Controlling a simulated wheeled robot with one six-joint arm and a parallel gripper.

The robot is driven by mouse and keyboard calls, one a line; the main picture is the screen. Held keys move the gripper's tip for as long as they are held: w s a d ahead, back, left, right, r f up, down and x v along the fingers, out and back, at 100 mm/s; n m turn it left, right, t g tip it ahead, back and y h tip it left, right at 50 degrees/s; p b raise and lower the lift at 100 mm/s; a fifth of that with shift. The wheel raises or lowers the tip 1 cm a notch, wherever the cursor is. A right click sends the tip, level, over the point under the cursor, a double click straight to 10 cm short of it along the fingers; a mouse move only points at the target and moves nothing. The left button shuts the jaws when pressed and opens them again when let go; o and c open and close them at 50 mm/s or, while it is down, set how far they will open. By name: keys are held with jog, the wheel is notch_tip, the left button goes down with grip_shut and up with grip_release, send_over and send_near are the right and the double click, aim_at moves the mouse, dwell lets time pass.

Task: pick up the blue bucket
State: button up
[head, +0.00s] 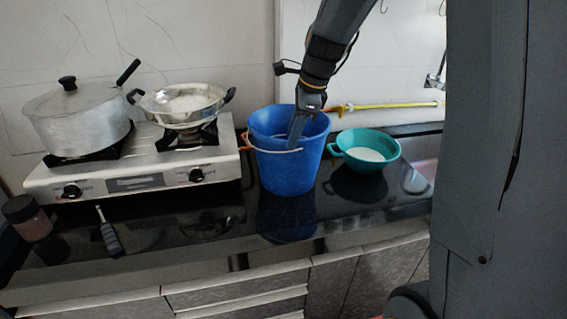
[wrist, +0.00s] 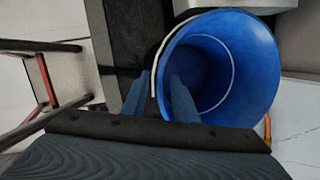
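The blue bucket (head: 287,168) stands upright on the black countertop, between the stove and a green bowl. In the head view, my gripper (head: 296,140) points down at the bucket's near right rim, and one finger overlaps the bucket. In the wrist view, the bucket (wrist: 245,60) shows its open mouth and empty inside. My gripper (wrist: 160,78) has its fingers apart on either side of the rim. The left finger is outside the wall, and the right finger overlaps the inside. The pale wire handle lies along the rim between them. I see no firm grip.
The stove (head: 132,180) on the left carries a lidded pot (head: 78,118) and a steel pan (head: 180,105). The green bowl (head: 384,153) sits close on the bucket's right. A jar (head: 27,217) and dark-handled utensil (head: 110,238) are at front left.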

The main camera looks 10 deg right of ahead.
aim_at(286, 156)
jog(key=shift+w+d+x, duration=0.1)
jog(key=shift+w+x, duration=0.1)
jog(key=shift+x, duration=2.45)
jog(key=shift+w+d+x, duration=0.15)
jog(key=shift+x, duration=2.45)
grip_shut()
jog(key=shift+w, duration=0.1)
